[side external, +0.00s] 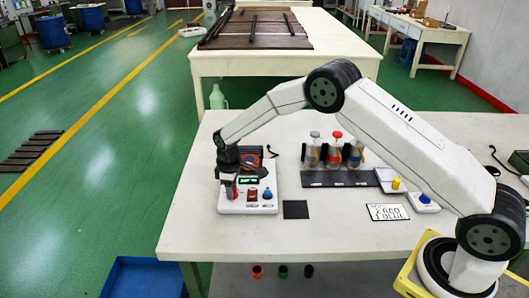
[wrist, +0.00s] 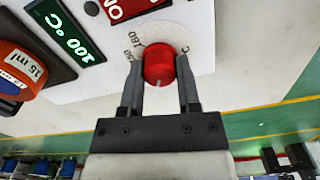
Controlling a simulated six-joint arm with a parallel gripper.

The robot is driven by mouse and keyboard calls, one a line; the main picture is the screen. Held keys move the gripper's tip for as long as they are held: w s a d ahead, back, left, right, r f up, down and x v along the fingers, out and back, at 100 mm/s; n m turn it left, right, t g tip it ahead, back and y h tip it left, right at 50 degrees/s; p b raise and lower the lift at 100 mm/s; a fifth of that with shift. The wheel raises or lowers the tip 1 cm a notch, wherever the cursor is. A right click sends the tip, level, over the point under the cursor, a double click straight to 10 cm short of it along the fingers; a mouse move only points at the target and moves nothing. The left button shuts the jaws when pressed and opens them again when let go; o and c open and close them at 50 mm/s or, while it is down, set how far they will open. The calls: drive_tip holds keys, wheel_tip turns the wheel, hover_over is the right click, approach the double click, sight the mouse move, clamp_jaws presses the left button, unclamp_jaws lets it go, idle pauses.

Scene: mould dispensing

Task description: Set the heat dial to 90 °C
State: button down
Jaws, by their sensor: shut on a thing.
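The heat dial is a red round knob (wrist: 158,66) with a pale pointer mark, on a white printed scale disc. My gripper (wrist: 161,72) has a finger on each side of it, shut on it. Part of the scale is hidden by the dial and fingers; "180" shows. The display (wrist: 68,30) reads 100 °C in green. In the side external view, the white heating unit (side external: 232,210) stands on the table, and my gripper (side external: 229,184) reaches down over its left front, where the red dial (side external: 232,192) partly shows.
A red ON switch (wrist: 125,8) sits beside the dial, and a blue knob (side external: 267,194) is further right. An orange mould marked "15 ml" (wrist: 22,68) is on the unit. Several capped bottles (side external: 334,152) stand in a rack behind. A dark square pad (side external: 295,210) lies right of the unit.

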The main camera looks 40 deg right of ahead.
drive_tip(key=shift+w+r, duration=0.1)
drive_tip(key=shift+r, duration=0.05)
drive_tip(key=shift+c, duration=1.6)
unclamp_jaws()
drive_tip(key=shift+r, duration=3.85)
drive_tip(key=shift+r, duration=0.1)
